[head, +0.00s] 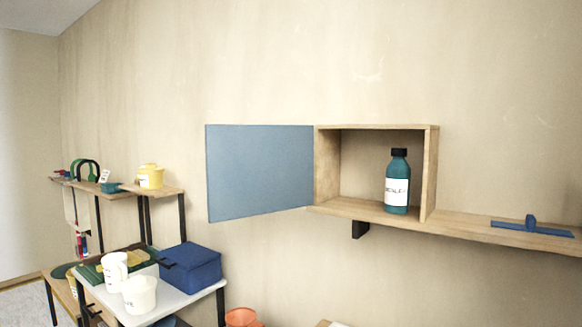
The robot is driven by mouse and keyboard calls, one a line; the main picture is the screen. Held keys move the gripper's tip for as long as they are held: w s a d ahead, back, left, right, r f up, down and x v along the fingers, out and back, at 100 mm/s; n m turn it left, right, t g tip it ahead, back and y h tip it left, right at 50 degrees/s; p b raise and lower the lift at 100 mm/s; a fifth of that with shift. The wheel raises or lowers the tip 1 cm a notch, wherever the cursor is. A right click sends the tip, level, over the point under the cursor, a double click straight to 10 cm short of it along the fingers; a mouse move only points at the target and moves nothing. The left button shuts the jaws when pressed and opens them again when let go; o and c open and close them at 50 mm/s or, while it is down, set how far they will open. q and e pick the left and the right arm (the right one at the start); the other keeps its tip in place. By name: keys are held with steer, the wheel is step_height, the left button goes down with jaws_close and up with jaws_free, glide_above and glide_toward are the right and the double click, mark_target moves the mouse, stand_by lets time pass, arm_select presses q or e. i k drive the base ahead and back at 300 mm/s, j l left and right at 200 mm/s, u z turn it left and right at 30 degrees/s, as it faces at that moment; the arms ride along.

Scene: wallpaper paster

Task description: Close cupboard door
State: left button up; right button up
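The cupboard (433,172) is a wooden box on a wall shelf, its front open. Its blue-grey door (260,170) is hinged at the cupboard's left edge and stands swung wide open to the left. A teal bottle (397,182) with a black cap and white label stands upright inside the cupboard. Neither of my grippers shows in the head view.
The shelf (470,230) runs on to the right and carries a blue tool (532,227). At lower left a white-topped table (205,282) holds a blue box (190,268) and white containers (139,293). An orange pot (241,317) shows at the bottom.

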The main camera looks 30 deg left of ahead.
mark_target(252, 170)
steer(key=j+z, duration=0.9)
steer(key=i+j, duration=0.05)
